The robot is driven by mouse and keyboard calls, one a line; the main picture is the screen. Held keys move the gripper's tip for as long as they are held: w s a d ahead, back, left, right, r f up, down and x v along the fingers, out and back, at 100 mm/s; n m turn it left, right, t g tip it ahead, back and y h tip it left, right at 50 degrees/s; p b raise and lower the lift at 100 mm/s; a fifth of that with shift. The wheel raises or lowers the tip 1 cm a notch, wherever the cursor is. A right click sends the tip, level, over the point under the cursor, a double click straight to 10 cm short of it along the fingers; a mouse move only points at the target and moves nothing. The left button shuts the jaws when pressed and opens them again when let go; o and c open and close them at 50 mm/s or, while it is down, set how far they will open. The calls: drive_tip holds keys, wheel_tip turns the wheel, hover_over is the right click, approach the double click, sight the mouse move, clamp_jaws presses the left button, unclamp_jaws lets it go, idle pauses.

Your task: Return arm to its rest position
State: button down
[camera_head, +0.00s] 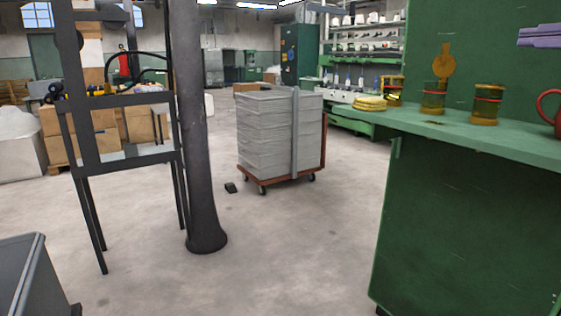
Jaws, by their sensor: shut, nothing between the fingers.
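I see no part of my arm or gripper that I can make out for sure in the head view. A pale purple, flat, stepped shape (541,36) juts in at the upper right edge, in front of the green panel. Most of it is cut off, and I cannot tell what it is.
A cart of grey crates (265,135), a dark column (195,120), a black frame (125,160) and a grey bin (25,275) surround open floor.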

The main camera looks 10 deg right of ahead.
drive_tip(key=w+a+f+n+g+y, duration=0.1)
drive_tip(key=w+a+f+n+g, duration=0.15)
drive_tip(key=a+f, duration=0.4)
drive_tip(key=w+a+f+n+g+y, duration=0.1)
drive_tip(key=a+f+n+g, duration=0.2)
drive_tip(key=f, duration=0.7)
drive_tip(key=w+a+f+n+g, duration=0.1)
drive_tip(key=a+f+n+g, duration=0.1)
drive_tip(key=a+f, duration=0.55)
drive_tip(key=s+a+f+n+g+h, duration=0.1)
drive_tip(key=s+a+f+n, duration=0.1)
drive_tip(key=f, duration=0.5)
drive_tip(key=s+a+f+n+g+h, duration=0.1)
drive_tip(key=s+a+f+n+g, duration=0.1)
drive_tip(key=f+n, duration=0.3)
drive_tip(key=s+a+f+n+g+h, duration=0.1)
drive_tip(key=s+a+f+n, duration=0.2)
drive_tip(key=f, duration=0.7)
drive_tip(key=shift+s+a+g, duration=0.35)
drive_tip(key=shift+s+a, duration=0.05)
drive_tip(key=shift+s, duration=0.4)
